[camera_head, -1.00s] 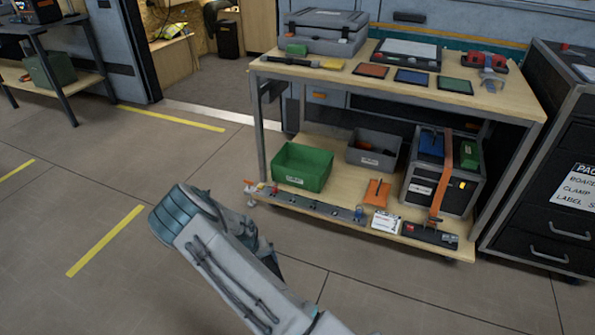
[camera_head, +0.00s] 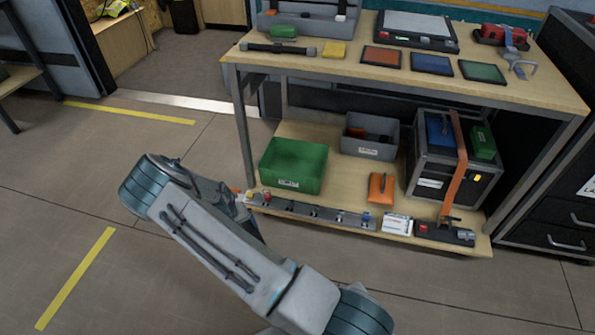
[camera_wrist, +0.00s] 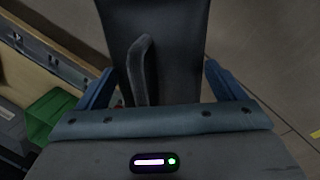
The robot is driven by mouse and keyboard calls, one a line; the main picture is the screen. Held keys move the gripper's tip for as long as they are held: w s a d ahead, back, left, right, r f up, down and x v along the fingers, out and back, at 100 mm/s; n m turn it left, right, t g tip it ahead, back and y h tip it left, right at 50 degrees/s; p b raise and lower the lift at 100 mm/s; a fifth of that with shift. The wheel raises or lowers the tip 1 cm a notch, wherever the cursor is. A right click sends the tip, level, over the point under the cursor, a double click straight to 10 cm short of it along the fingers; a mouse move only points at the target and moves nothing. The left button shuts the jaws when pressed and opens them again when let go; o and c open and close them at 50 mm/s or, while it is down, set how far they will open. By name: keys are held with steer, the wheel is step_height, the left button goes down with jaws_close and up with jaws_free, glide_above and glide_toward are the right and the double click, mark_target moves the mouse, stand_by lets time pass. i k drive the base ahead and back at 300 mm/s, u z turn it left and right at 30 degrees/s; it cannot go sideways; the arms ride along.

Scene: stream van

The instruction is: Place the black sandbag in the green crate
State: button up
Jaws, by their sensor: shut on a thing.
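The green crate (camera_head: 293,166) stands on the left part of the cart's lower shelf, open at the top; no contents show in it. In the wrist view the green crate (camera_wrist: 52,118) shows at the lower left. The black sandbag (camera_wrist: 182,40), with a strap handle, fills the top middle of the wrist view between the fingers. My gripper (camera_wrist: 158,85) is shut on the sandbag, off to the side of the crate. In the head view my arm hides the gripper and the bag.
A grey bin (camera_head: 371,137) stands to the right of the crate, with an orange sandbag (camera_head: 380,188) in front of it. A power strip (camera_head: 310,211) runs along the shelf's front edge. The cart's tabletop (camera_head: 330,75) overhangs the shelf. The floor at left is clear.

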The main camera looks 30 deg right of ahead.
mark_target(295, 165)
steer(key=z, duration=0.65)
steer(key=i, duration=1)
